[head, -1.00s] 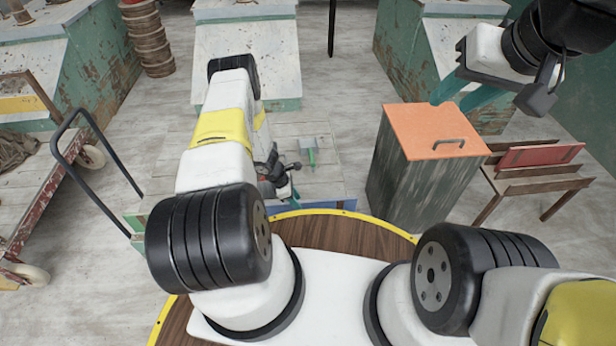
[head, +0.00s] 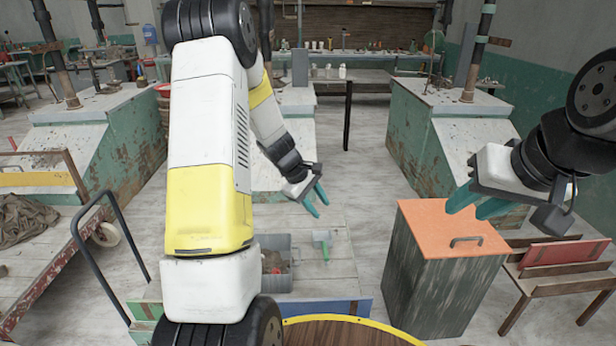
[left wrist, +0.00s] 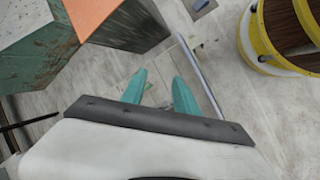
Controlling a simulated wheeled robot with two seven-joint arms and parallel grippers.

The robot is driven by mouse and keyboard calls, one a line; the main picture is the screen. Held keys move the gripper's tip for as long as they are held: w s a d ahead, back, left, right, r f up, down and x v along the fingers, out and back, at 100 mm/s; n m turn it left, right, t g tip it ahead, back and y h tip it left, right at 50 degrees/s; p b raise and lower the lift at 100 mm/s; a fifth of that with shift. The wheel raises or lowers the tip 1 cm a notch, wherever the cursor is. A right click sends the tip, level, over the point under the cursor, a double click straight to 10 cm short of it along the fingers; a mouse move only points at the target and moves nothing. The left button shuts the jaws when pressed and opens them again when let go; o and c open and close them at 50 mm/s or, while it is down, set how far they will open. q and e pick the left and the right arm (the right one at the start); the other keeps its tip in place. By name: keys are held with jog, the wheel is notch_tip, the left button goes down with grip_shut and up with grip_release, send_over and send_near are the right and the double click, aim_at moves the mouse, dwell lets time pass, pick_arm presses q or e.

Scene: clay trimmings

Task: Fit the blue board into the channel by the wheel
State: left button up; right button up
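A flat blue board (head: 318,307) shows at the near edge of the low pale table (head: 325,280), partly hidden by my left arm. In the left wrist view a thin bluish strip (left wrist: 200,75), perhaps the same board, lies beyond the fingers. My left gripper (head: 315,200) is open and empty, raised beyond and above the low table; its teal fingers stand apart in the left wrist view (left wrist: 159,90). My right gripper (head: 477,203) appears open and empty, above the orange-topped bin. I cannot make out the wheel or its channel.
A grey tub (head: 278,268) with dark lumps and a green-handled tool (head: 322,243) are on the low table. The orange-lidded bin (head: 452,228) stands right. A red board (head: 560,252) sits in a wooden rack at far right. A cart (head: 40,245) stands left.

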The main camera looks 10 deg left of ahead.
pick_arm(q)
jog(key=s+d+r+m+t, duration=0.1)
jog(key=s+r+m, duration=0.3)
jog(key=r, duration=0.5)
jog(key=s+d+r+m, duration=0.2)
jog(key=s+r, duration=0.4)
jog(key=r, duration=0.3)
jog(key=s+a+r+m+t+y, duration=0.1)
jog(key=s+r+m, duration=0.2)
jog(key=s, duration=0.5)
jog(key=s+r+m+t+y, duration=0.1)
jog(key=s+r+m, duration=0.2)
jog(key=s, duration=0.6)
jog(key=shift+s+a+r+m+y, duration=0.3)
jog(key=shift+a+r, duration=0.1)
jog(key=shift+r, duration=0.15)
